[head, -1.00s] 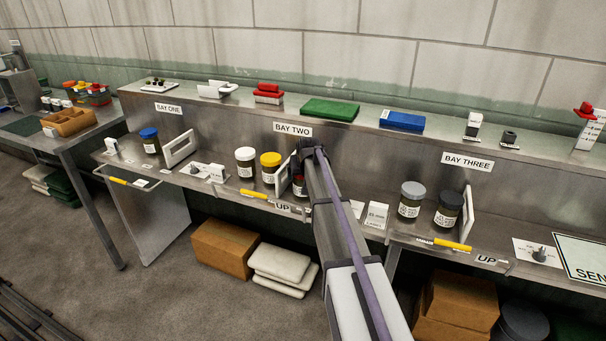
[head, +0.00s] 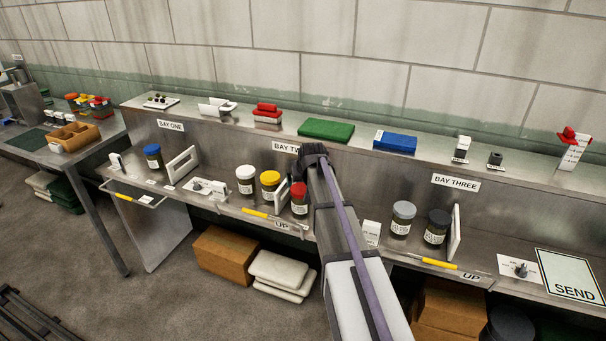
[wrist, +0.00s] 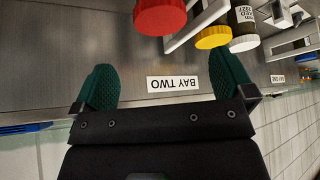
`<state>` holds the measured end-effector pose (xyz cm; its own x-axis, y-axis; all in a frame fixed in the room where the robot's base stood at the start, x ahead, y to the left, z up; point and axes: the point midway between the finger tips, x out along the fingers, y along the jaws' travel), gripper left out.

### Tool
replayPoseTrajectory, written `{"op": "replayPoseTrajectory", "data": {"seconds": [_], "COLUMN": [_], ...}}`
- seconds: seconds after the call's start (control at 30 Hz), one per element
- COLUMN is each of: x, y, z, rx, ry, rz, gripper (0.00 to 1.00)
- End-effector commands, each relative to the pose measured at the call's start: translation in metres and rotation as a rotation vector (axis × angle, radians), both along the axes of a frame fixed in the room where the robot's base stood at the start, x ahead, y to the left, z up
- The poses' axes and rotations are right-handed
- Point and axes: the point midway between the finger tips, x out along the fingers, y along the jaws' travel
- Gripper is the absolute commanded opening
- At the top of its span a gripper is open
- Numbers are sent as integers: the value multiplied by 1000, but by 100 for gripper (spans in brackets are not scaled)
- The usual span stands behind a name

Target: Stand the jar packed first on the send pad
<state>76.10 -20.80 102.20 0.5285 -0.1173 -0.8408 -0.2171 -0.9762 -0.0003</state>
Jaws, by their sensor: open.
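Six lidded jars stand upright on the lower shelf: blue-lidded (head: 154,157) in bay one; white-lidded (head: 246,181), yellow-lidded (head: 270,186) and red-lidded (head: 299,200) in bay two; grey-lidded (head: 402,219) and black-lidded (head: 437,228) in bay three. Their label dates are too small to read. The send pad (head: 562,265), a pale sheet marked SEND, is bare at the far right. My gripper (head: 313,150) is raised before the BAY TWO sign, open and empty. In the wrist view, its green pads (wrist: 162,62) are apart, with the red lid (wrist: 160,14) beyond them.
Upright white frames (head: 181,165) stand beside jars, one close to the red-lidded jar. Green (head: 326,130) and blue (head: 395,142) blocks lie on the upper ledge. A small knob (head: 521,269) stands left of the pad.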

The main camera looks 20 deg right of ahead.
Motion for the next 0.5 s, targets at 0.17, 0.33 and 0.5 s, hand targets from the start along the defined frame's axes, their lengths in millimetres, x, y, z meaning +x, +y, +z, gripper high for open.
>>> {"op": "replayPoseTrajectory", "data": {"seconds": [0.17,0.33,0.5], "x": [-27,-154,-278], "y": [28,132,197], "z": [-6,-22,-29], "rx": [13,55,62], "ry": [45,276,505], "rz": [23,121,198], "gripper": [100,100,100]}}
